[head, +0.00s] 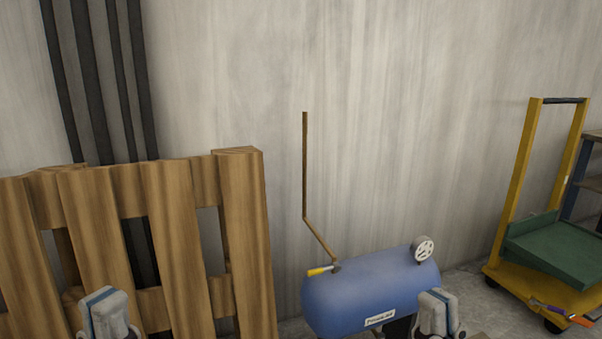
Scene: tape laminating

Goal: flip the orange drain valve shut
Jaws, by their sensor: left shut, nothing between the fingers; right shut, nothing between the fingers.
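A blue compressor tank (365,290) stands on the floor near the wall, with a white label low on its side and a round gauge on its right end. A small lever with a yellow-orange handle (318,271) sits on its upper left, beside the foot of a thin brown pipe (304,165). I see no clearly orange valve on the tank; its underside is mostly hidden. My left gripper (105,305) is shut and empty at the bottom edge, in front of the pallet. My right gripper (438,305) is shut and empty, in front of the tank's lower right.
A wooden pallet (182,230) leans on the left, close to the tank. A yellow cart (525,170) stands at right, carrying a green bin (555,250) and small tools. Dark pipes (90,80) run up the wall. Floor shows between tank and cart.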

